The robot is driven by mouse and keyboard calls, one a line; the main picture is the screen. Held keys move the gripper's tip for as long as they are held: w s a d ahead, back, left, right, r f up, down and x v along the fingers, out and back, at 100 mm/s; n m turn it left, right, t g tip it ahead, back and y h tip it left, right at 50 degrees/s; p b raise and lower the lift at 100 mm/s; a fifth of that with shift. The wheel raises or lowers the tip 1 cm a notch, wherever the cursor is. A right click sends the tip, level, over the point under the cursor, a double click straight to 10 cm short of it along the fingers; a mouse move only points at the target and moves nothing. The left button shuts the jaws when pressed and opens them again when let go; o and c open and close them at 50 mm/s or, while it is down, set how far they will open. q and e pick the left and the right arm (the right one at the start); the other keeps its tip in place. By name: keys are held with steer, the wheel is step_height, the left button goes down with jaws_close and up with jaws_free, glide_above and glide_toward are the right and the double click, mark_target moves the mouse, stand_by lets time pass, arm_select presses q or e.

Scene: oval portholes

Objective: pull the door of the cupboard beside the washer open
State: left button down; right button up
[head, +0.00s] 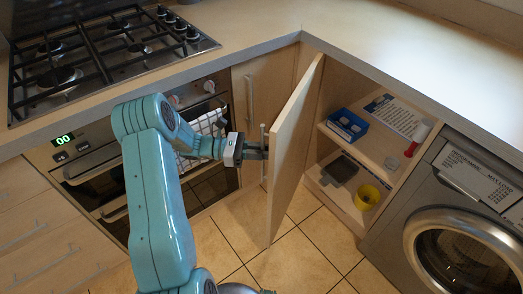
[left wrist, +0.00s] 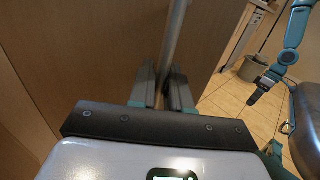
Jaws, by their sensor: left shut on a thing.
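The wooden cupboard door (head: 294,150) beside the washer (head: 455,215) stands wide open, swung out from the cupboard. Its upright metal bar handle (head: 263,135) is on the door's outer face. My left gripper (head: 262,150) is shut on the handle. In the left wrist view the handle (left wrist: 178,35) runs up from between the fingers of my left gripper (left wrist: 163,88), in front of the door's face (left wrist: 90,50). My right gripper (left wrist: 256,94) shows small and dark at the right of that view, away from the door; its jaws are too small to read.
The open cupboard holds a blue box (head: 348,124), a paper sheet (head: 392,115), a red-and-white bottle (head: 417,136), a dark flat item (head: 340,170) and a yellow cup (head: 367,197). The oven (head: 100,175) and hob (head: 90,55) are at left. Tiled floor (head: 310,250) below the door is clear.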

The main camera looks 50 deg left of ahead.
arm_select(q)
steer(key=shift+s+a, duration=0.1)
steer(key=shift+a, duration=0.1)
arm_select(e)
steer(key=shift+s+a, duration=0.1)
steer(key=shift+a, duration=0.25)
arm_select(q)
steer(key=c, duration=1.3)
jaws_free()
steer(key=shift+c, duration=0.2)
arm_select(e)
steer(key=shift+d, duration=0.15)
arm_select(q)
step_height(320, 180, up, 20)
steer(key=p, duration=0.4)
arm_select(e)
step_height(320, 180, up, 4)
